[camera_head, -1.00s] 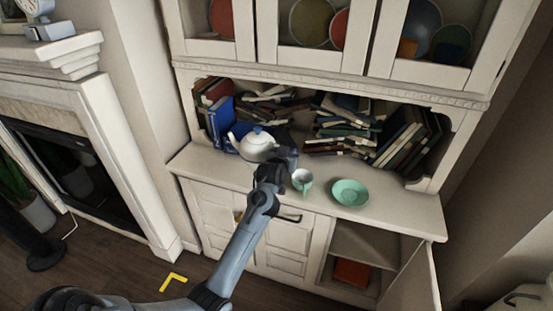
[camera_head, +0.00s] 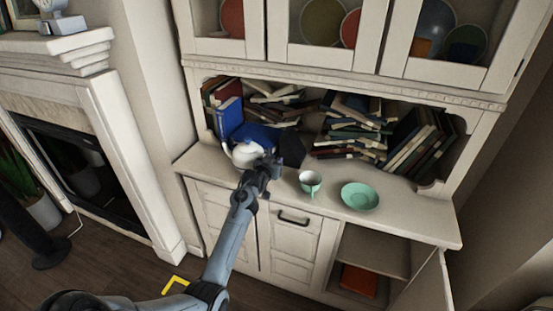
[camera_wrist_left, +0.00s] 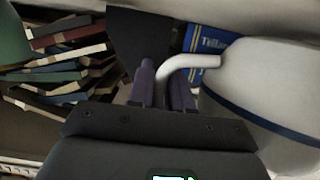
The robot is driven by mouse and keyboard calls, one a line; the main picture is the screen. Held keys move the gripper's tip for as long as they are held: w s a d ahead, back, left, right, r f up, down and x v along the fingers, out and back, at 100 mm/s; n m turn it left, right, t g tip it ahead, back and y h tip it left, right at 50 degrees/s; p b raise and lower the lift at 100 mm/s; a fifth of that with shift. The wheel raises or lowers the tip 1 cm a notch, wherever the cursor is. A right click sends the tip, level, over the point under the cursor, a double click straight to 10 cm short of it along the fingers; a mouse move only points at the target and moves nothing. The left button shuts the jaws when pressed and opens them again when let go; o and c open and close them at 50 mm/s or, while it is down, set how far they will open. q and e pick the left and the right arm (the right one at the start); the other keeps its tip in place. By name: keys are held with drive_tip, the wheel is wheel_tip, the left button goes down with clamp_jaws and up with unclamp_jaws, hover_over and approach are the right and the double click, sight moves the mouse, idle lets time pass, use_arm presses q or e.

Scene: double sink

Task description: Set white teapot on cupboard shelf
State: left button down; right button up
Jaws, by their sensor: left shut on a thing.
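The white teapot (camera_head: 246,154) is at the left part of the cupboard's counter (camera_head: 408,212), in front of the books. My left gripper (camera_head: 268,166) is at its right side. In the left wrist view, the jaws (camera_wrist_left: 165,92) are shut on the teapot's curved white handle (camera_wrist_left: 190,63); the rounded body (camera_wrist_left: 270,85) with its dark blue band fills the right side. The arm hides part of the teapot in the head view, and I cannot tell whether its base touches the counter. The lower right cupboard compartment is open, with a shelf (camera_head: 372,250) inside. My right gripper is not in view.
A green and white cup (camera_head: 310,184) and a green saucer (camera_head: 360,196) stand on the counter right of the gripper. Books (camera_head: 355,130) fill the niche behind. The open cupboard door (camera_head: 428,284) sticks out at the right. A red-orange thing (camera_head: 358,281) lies below the shelf.

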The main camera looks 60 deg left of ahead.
use_arm(q)
drive_tip(key=shift+a+f, duration=0.1)
drive_tip(key=shift+f, duration=0.3)
idle(0.3)
drive_tip(key=c, duration=1)
unclamp_jaws()
drive_tip(key=shift+f, duration=0.1)
drive_tip(key=shift+c, duration=0.2)
